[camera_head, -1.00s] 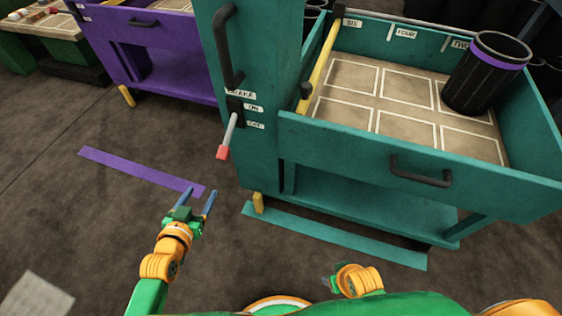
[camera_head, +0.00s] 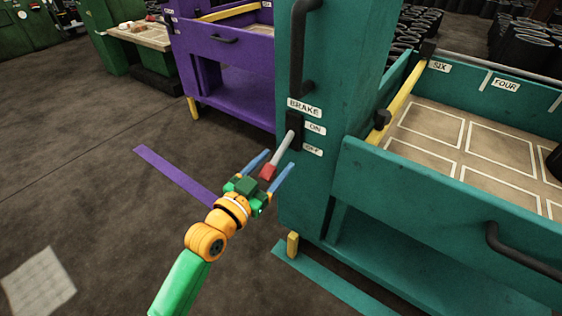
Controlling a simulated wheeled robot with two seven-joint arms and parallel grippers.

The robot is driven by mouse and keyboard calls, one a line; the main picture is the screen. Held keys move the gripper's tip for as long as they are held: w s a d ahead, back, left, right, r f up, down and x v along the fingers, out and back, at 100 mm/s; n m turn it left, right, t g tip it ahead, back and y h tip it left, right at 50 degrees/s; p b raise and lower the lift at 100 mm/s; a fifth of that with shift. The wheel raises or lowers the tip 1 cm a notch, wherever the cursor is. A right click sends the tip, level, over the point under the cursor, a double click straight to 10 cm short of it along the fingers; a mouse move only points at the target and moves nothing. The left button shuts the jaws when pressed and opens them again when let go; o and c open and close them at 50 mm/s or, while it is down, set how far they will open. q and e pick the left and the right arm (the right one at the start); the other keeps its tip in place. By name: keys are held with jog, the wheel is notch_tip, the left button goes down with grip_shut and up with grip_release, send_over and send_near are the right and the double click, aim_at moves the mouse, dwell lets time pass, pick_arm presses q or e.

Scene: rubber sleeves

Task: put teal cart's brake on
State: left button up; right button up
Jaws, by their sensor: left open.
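The teal cart (camera_head: 345,110) stands at the right, with an upright teal post at its near left corner. The post carries a label reading BRAKE, with ON above OFF. The brake lever (camera_head: 283,150) is a grey rod with a red tip (camera_head: 267,172), sloping down and left from a black slot plate. My left gripper (camera_head: 270,165) is open, its two blue fingers on either side of the red tip in this view. I cannot tell whether they touch it. My right gripper is not in view.
A purple cart (camera_head: 235,85) stands behind at the left, with a purple floor strip (camera_head: 175,175) in front. A teal floor strip (camera_head: 330,280) lies by the teal cart. A black handle (camera_head: 300,60) projects above the lever. Open floor lies at the left.

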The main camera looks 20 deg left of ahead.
pick_arm(q)
jog(key=shift+x, duration=1.2)
grip_shut()
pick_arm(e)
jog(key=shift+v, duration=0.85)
pick_arm(q)
jog(key=shift+f, duration=0.1)
